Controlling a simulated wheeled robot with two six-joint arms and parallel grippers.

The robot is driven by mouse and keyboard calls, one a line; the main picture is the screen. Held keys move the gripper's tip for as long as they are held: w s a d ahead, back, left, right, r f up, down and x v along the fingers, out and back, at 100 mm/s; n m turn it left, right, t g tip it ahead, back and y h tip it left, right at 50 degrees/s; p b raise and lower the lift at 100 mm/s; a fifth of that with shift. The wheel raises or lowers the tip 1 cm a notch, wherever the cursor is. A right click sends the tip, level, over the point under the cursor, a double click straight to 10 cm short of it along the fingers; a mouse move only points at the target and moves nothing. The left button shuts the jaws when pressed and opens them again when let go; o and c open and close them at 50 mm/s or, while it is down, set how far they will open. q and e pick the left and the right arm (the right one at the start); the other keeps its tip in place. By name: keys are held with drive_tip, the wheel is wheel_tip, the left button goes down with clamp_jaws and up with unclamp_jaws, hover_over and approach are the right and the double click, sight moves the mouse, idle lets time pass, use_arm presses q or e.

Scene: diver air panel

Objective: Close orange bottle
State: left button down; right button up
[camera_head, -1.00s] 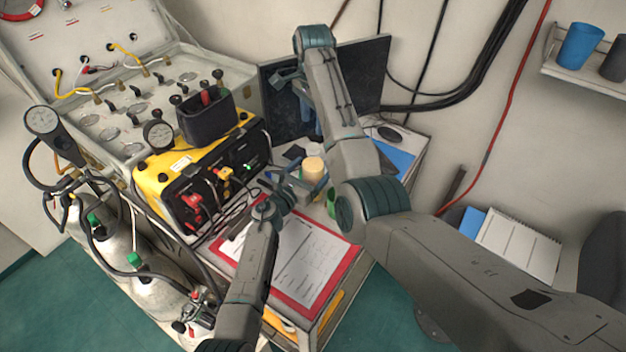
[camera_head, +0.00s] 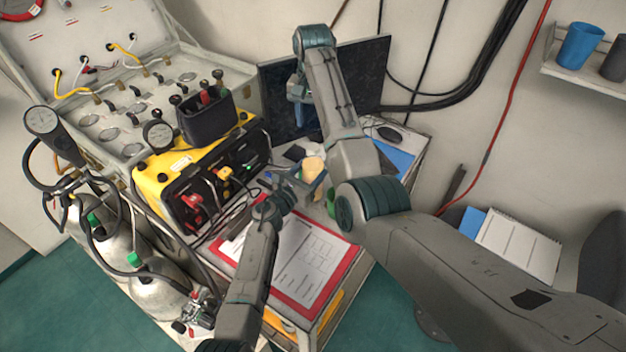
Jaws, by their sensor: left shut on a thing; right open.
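A pale orange bottle (camera_head: 313,166) is on the desk in front of the monitor, small and partly covered by my grippers and arm. My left gripper (camera_head: 306,185) is shut on it, low on its near side. Its top looks uneven, and I cannot tell whether a cap is on it. My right gripper (camera_head: 301,113) is open, above and behind the bottle, in front of the dark monitor. Its fingers are partly hidden by my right arm. I see no separate cap.
A green object (camera_head: 331,208), partly hidden, stands close to the bottle. A red clipboard (camera_head: 337,287) with papers lies at the front. The yellow air panel (camera_head: 153,178) stands left, the monitor (camera_head: 362,75) behind, a mouse (camera_head: 389,134) to the right.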

drive_tip(key=n, duration=0.5)
drive_tip(key=shift+n, duration=0.3)
drive_tip(key=n, duration=0.3)
drive_tip(key=shift+n, duration=0.3)
drive_tip(key=n, duration=0.3)
drive_tip(key=shift+n, duration=0.3)
drive_tip(key=n, duration=0.3)
drive_tip(key=shift+n, duration=0.3)
drive_tip(key=n, duration=1)
drive_tip(key=shift+n, duration=0.4)
drive_tip(key=n, duration=0.4)
drive_tip(key=shift+n, duration=0.4)
drive_tip(key=shift+f, duration=0.1)
